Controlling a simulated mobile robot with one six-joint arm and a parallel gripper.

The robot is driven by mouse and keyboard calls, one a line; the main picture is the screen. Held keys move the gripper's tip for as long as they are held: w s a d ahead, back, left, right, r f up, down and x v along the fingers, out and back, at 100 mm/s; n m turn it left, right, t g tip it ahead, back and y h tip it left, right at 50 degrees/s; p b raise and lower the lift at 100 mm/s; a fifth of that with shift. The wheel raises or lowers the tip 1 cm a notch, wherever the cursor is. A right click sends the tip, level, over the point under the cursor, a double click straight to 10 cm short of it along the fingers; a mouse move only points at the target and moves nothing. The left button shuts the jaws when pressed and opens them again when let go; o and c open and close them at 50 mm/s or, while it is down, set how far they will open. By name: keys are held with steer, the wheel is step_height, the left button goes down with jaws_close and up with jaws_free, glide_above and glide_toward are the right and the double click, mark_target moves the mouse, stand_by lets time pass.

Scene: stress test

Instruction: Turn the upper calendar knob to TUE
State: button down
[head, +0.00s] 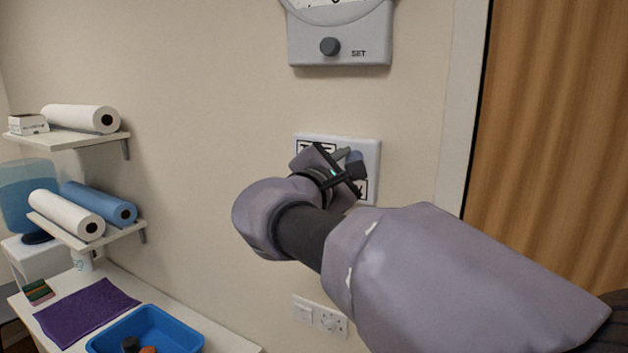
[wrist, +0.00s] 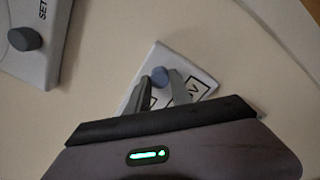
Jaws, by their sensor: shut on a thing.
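The white calendar plate (head: 367,144) is on the wall in the head view, largely covered by my gripper (head: 352,164). It also shows tilted in the wrist view (wrist: 203,77). A blue-grey round knob (wrist: 159,75) stands out from the plate, between the fingertips of my gripper (wrist: 160,82) in the wrist view. My gripper is shut on this knob. Black-framed windows with letters show in part beside the fingers. The letters are too hidden to read as a day, and a second knob is not visible.
Above hangs a grey clock unit (head: 365,53) with a dark SET knob (head: 330,46). Sockets (head: 320,316) are below. A wooden door (head: 560,120) is to the right. Shelves (head: 85,138) with rolls and a table with a blue tray (head: 187,332) are left. The wall between is bare.

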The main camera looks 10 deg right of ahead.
steer(key=shift+m+b, duration=0.6)
steer(key=c, duration=1.1)
jaws_free()
steer(key=shift+c, duration=0.2)
steer(key=v, duration=1.7)
steer(key=shift+s, duration=0.2)
steer(key=shift+a, duration=0.1)
